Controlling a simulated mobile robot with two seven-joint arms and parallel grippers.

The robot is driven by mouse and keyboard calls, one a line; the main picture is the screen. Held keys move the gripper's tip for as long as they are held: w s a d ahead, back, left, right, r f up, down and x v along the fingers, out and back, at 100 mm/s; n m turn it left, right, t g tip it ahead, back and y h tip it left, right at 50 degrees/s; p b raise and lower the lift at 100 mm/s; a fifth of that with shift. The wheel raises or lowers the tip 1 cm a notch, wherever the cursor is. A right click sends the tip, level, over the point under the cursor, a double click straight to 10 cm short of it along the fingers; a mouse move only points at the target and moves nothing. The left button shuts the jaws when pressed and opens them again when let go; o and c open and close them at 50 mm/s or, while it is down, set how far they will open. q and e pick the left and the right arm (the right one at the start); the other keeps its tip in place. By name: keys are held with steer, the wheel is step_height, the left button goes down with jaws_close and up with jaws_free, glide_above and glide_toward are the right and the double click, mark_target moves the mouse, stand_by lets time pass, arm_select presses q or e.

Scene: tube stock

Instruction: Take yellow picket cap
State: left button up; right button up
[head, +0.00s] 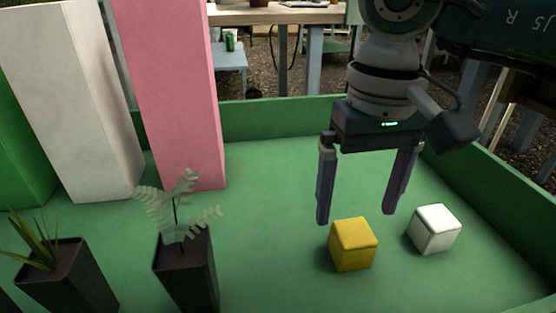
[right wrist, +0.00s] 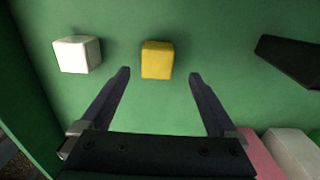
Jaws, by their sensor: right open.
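The yellow picket cap (head: 352,244) is a small yellow cube on the green tray floor (head: 270,225), right of centre in the head view. It also shows in the right wrist view (right wrist: 157,60), beyond the fingertips and between their lines. My right gripper (head: 357,216) is open and empty, pointing down above the floor, a little behind the yellow cube. Its two fingers also show in the right wrist view (right wrist: 159,73). Nothing is between them. My left gripper is not in view.
A white cube (head: 434,229) sits just right of the yellow one. Pink (head: 172,95), white (head: 75,100) and green (head: 25,150) posts stand at the left. Dark pots with plants (head: 187,272) stand front left. A green wall (head: 490,195) edges the tray.

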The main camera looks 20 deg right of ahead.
mark_target(355, 230)
steer(key=f+b, duration=0.1)
steer(key=f, duration=0.2)
steer(key=f+b, duration=0.1)
steer(key=f, duration=0.2)
steer(key=shift+s+d+f, duration=0.1)
steer(key=shift+d+f, duration=0.1)
steer(key=shift+c, duration=1.2)
steer(key=shift+r, duration=0.1)
steer(key=c, duration=0.9)
steer(key=shift+c, duration=1.3)
